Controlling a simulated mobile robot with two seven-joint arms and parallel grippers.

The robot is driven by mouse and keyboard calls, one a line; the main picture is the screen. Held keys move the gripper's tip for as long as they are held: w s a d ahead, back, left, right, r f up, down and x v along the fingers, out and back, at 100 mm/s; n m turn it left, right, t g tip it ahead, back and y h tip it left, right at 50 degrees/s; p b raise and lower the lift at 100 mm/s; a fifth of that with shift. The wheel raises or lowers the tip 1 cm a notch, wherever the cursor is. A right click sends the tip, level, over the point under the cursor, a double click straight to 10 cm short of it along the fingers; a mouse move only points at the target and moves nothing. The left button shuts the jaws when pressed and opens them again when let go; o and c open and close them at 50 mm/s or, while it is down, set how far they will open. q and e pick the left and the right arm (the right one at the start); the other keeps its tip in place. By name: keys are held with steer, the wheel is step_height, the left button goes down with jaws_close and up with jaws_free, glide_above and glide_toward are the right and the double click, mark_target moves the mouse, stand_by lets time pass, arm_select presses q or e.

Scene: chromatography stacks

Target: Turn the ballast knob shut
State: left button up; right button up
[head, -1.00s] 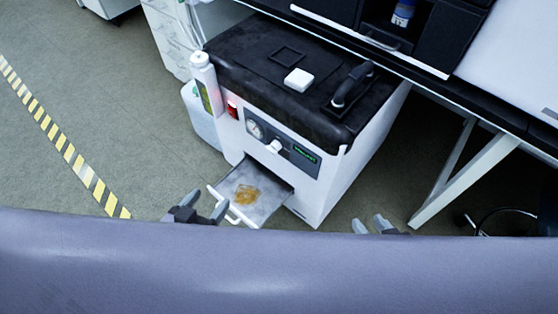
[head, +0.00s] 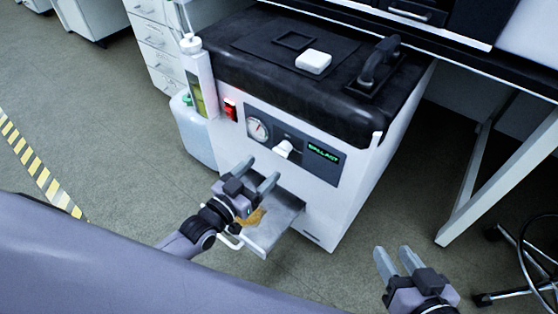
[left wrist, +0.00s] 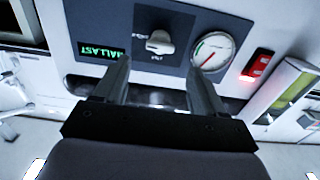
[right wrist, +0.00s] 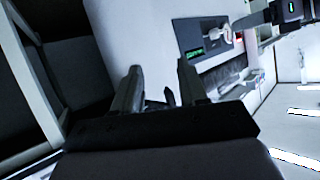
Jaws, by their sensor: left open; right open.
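The ballast knob (head: 284,149) is a white knob on the dark front panel (head: 318,168) of the white pump cabinet. It sits between a round gauge (head: 257,130) and a green lit BALLAST display (head: 323,153). In the left wrist view the knob (left wrist: 159,42) lies ahead of and between the fingers, apart from them. My left gripper (head: 257,178) is open and empty, in front of the panel, below and left of the knob. My right gripper (head: 398,258) is open and empty, to the right of the cabinet. The knob (right wrist: 227,34) also shows in the right wrist view.
An open drawer tray (head: 275,222) with a brown stain sticks out below the panel, under my left gripper. A red switch (head: 230,108) and a bottle (head: 196,135) are at the cabinet's left. A table leg (head: 490,190) stands at the right.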

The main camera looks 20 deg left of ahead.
mark_target(278, 153)
arm_select(q)
steer(key=b+x, duration=0.1)
steer(key=x, duration=0.3)
steer(key=shift+w+d, duration=0.15)
steer(key=shift+w, duration=0.2)
steer(key=shift+b+x, duration=0.45)
steer(key=shift+x, duration=0.3)
arm_select(e)
steer(key=shift+w+a+f+y, duration=0.15)
steer(key=shift+a+y, duration=0.1)
steer(key=shift+a, duration=0.15)
steer(key=shift+w+a+f+y, duration=0.15)
steer(key=shift+a+y, duration=0.1)
steer(key=shift+a, duration=0.15)
arm_select(q)
steer(key=shift+c, duration=0.3)
steer(key=c, duration=1)
